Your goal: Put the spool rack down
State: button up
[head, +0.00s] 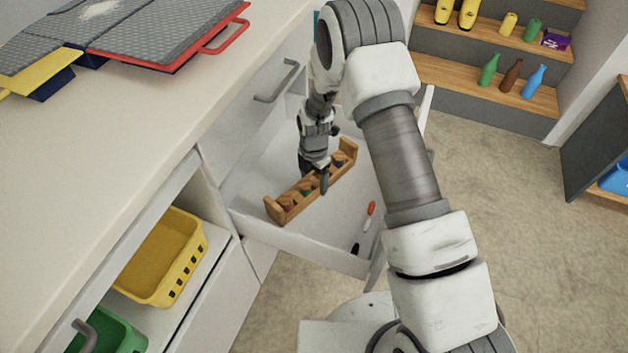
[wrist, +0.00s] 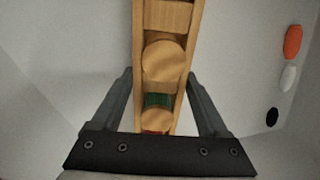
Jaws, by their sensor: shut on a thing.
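The spool rack (head: 286,205) is a long narrow wooden holder with several spools in it. It lies inside an open white drawer (head: 255,222), or just above its floor; I cannot tell if it touches. My gripper (head: 324,186) points down at the middle of the rack and is shut on it. In the wrist view the rack (wrist: 160,15) runs lengthwise between the two fingers of my gripper (wrist: 164,95), with round wooden spool ends and green and red thread showing. The lower end of the rack is hidden behind the gripper's body.
A yellow basket (head: 165,262) and a green bin (head: 112,335) sit in a lower open drawer. The counter (head: 110,120) borders the left.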

jog(key=shift+f, duration=0.15)
jog(key=o, duration=1.6)
jog(key=shift+c, duration=0.2)
